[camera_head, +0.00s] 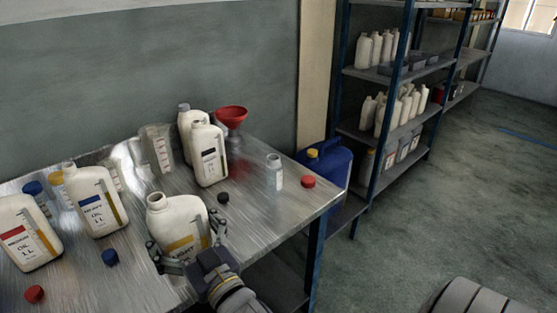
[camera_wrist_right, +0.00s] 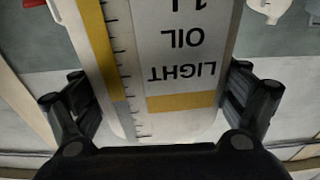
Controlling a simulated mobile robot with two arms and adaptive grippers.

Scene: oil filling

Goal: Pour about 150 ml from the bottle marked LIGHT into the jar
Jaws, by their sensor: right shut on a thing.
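The LIGHT bottle (camera_head: 178,222) is white with a yellow label band and an open mouth, near the table's front edge. My right gripper (camera_head: 192,243) is shut around its lower body; the fingers also flank it in the right wrist view (camera_wrist_right: 160,100). There the label (camera_wrist_right: 182,70) reads upside down, beside a graduated strip. The bottle looks nearly upright; whether its base touches the table is hidden. A small clear jar (camera_head: 274,172) with a pale label stands apart to the right, near the table's right end. My left gripper is not in view.
Other white oil bottles (camera_head: 95,205) (camera_head: 28,235) (camera_head: 208,155), a clear measuring jug (camera_head: 157,148) and a red funnel (camera_head: 231,117) stand on the metal table (camera_head: 130,285). Loose caps are blue (camera_head: 110,258), black (camera_head: 223,198) and red (camera_head: 308,181). A blue canister (camera_head: 328,163) stands beyond the right edge.

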